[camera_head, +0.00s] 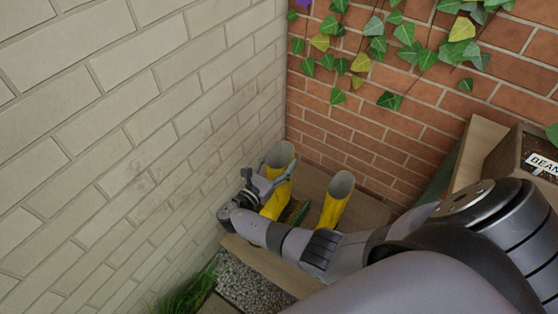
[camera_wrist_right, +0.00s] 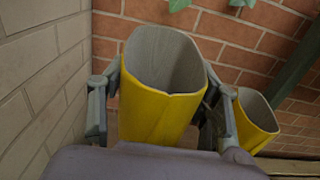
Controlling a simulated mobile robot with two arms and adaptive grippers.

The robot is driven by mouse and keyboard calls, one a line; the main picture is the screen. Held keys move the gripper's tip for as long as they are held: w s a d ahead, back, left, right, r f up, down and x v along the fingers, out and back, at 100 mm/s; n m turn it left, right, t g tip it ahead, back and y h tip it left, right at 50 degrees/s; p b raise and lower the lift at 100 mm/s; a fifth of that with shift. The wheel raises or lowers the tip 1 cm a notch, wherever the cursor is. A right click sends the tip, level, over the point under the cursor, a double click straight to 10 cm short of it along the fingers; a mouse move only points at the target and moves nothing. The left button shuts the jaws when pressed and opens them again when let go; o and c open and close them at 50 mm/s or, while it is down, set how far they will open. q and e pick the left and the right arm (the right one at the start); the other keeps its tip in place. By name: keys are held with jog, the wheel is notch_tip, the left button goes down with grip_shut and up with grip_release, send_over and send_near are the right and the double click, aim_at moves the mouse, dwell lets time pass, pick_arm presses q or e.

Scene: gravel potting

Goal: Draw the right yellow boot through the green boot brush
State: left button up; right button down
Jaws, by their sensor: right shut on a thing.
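Two yellow boots with grey linings stand upright on a wooden surface in the corner. My right gripper (camera_head: 273,177) is shut around the upper shaft of the left-hand boot in the picture (camera_head: 281,155). In the right wrist view that boot (camera_wrist_right: 155,115) fills the space between the two fingers, its opening facing the camera. The other boot (camera_head: 336,202) stands apart to the right, and it also shows in the right wrist view (camera_wrist_right: 255,122). The green boot brush (camera_head: 296,211) shows low between the boots, partly hidden by my arm and the held boot. My left gripper is out of view.
A pale block wall (camera_head: 130,140) rises close on the left and a red brick wall (camera_head: 420,150) with ivy stands behind. A wooden planter labelled "BEAN" (camera_head: 545,165) is at the right. Gravel (camera_head: 250,288) and grass (camera_head: 187,293) lie in front.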

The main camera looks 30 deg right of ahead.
pick_arm(q)
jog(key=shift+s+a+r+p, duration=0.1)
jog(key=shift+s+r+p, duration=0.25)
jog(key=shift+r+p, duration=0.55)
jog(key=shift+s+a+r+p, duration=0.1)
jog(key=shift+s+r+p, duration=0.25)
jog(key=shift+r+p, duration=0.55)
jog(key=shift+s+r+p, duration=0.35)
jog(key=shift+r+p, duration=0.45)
jog(key=shift+p, duration=0.2)
